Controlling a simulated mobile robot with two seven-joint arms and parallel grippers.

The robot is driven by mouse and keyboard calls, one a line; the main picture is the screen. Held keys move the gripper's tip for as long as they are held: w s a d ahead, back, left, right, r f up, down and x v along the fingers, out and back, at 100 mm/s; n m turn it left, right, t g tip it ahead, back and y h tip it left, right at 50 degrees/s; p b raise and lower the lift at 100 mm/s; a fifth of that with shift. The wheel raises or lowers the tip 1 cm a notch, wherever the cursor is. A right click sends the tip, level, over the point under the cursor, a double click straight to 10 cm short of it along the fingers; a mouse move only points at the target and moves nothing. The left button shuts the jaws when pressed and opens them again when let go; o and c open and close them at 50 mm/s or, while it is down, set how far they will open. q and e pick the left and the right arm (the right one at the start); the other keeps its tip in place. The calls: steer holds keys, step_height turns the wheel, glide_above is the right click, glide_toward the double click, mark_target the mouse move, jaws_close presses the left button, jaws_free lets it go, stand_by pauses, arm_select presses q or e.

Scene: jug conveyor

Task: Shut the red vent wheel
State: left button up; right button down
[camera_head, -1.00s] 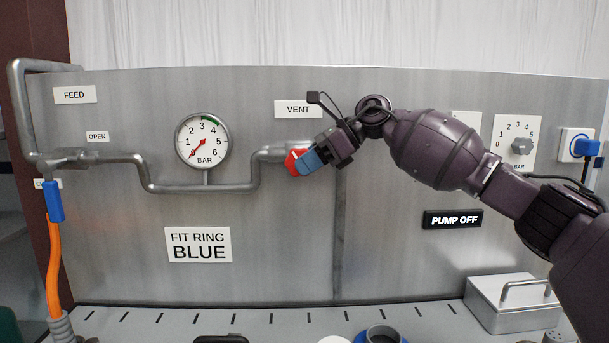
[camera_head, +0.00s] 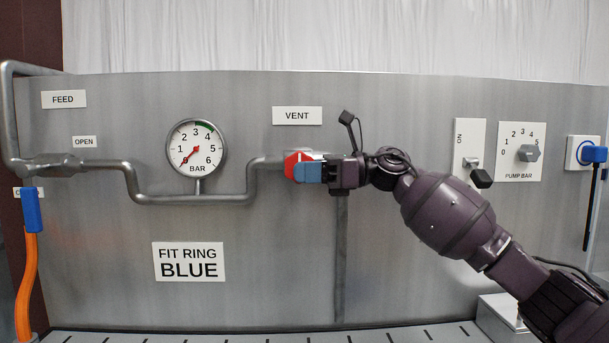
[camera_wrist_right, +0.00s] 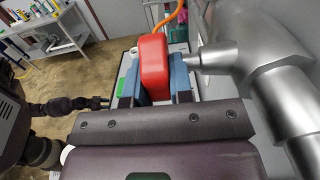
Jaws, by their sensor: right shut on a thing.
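The red vent wheel (camera_head: 293,163) sits at the right end of the pipe, below the VENT label (camera_head: 297,116). My right gripper (camera_head: 307,170) reaches it from the right, its blue fingers shut on the wheel. In the right wrist view the red wheel (camera_wrist_right: 154,66) stands between the two blue fingers (camera_wrist_right: 157,82), beside the metal pipe. In the head view the fingers hide part of the wheel.
A pressure gauge (camera_head: 196,149) has its needle at the low end. A switch (camera_head: 474,165), pump dial (camera_head: 528,153) and blue plug (camera_head: 592,153) are at the right.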

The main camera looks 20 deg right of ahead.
steer(key=shift+r, duration=0.1)
steer(key=c, duration=1.4)
jaws_free()
steer(key=shift+o, duration=0.6)
steer(key=v, duration=1)
steer(key=shift+d+b, duration=0.35)
